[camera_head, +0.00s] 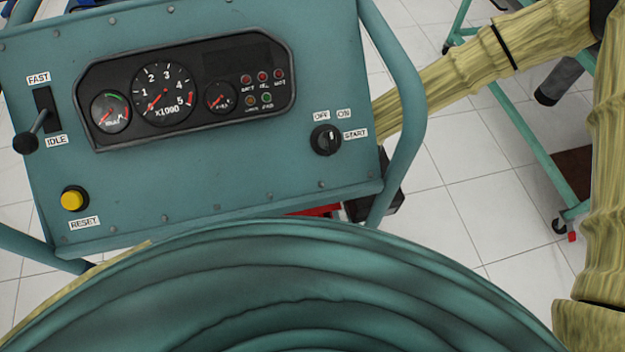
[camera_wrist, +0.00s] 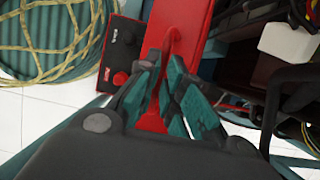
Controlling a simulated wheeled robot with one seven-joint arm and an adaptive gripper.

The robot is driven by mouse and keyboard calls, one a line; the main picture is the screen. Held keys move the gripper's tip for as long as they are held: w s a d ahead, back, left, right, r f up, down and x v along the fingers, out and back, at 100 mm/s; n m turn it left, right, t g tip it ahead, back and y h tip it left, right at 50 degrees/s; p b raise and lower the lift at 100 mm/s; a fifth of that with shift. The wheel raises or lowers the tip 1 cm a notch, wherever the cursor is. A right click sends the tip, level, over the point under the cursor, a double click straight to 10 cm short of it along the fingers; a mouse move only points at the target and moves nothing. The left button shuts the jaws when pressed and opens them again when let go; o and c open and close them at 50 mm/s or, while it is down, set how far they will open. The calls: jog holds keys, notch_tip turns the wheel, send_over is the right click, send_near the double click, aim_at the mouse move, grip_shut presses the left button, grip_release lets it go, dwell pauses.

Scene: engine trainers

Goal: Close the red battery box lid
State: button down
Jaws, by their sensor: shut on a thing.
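In the wrist view the red battery box lid (camera_wrist: 187,22) is a long red panel running up from between my fingers to the top edge. My gripper (camera_wrist: 166,68) has teal finger pads closed on a red part of the lid. The lid's hinge and exact angle cannot be told. In the head view only a red sliver (camera_head: 316,210) shows under the control panel, and my gripper is hidden.
The teal control panel (camera_head: 230,190) with gauges, key switch and yellow reset button stands ahead, framed by a tubular rail (camera_head: 408,100). Dark engine parts and a pale box (camera_wrist: 288,42) lie right of the lid in the wrist view.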

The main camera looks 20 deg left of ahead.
jog(key=shift+s+d, duration=0.15)
jog(key=shift+s, duration=0.1)
jog(key=c, duration=1.5)
grip_release()
jog(key=shift+c, duration=0.2)
jog(key=shift+w, duration=0.15)
